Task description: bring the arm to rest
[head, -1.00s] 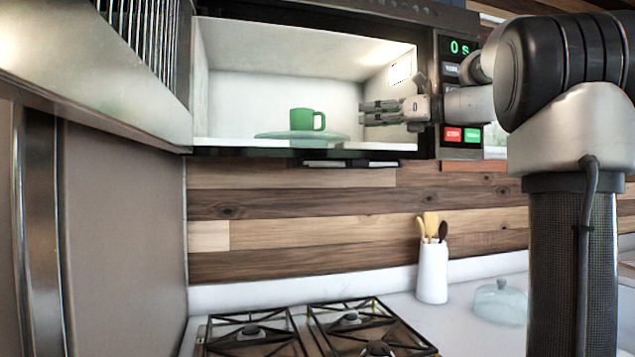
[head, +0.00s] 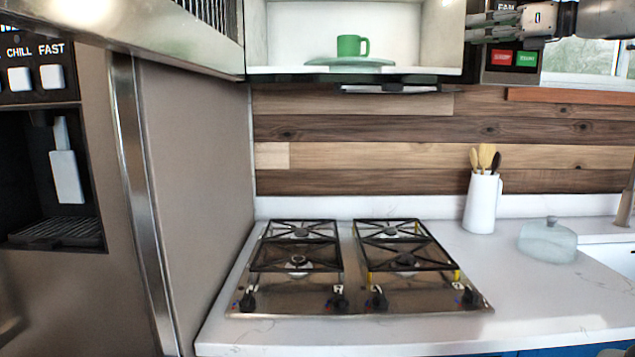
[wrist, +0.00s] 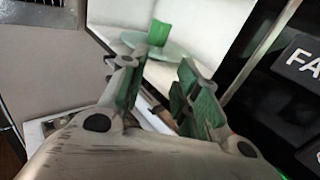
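My gripper (head: 476,27) is at the upper right in the head view, in front of the microwave's right edge and control panel. Its fingers point left. In the wrist view the two fingers (wrist: 163,72) stand apart with nothing between them. A green mug (head: 350,46) stands upright on a glass plate (head: 342,61) inside the open microwave (head: 420,35). The mug (wrist: 160,32) and plate (wrist: 180,50) also show beyond the fingers in the wrist view. My gripper is apart from the mug, to its right.
Below lies a gas hob (head: 347,285) on a white counter (head: 545,305). A white utensil jar (head: 481,205) and a glass dish with a lid (head: 547,242) stand to the right. A tall unit (head: 195,200) borders the left. Red and green buttons (head: 514,58) sit near my gripper.

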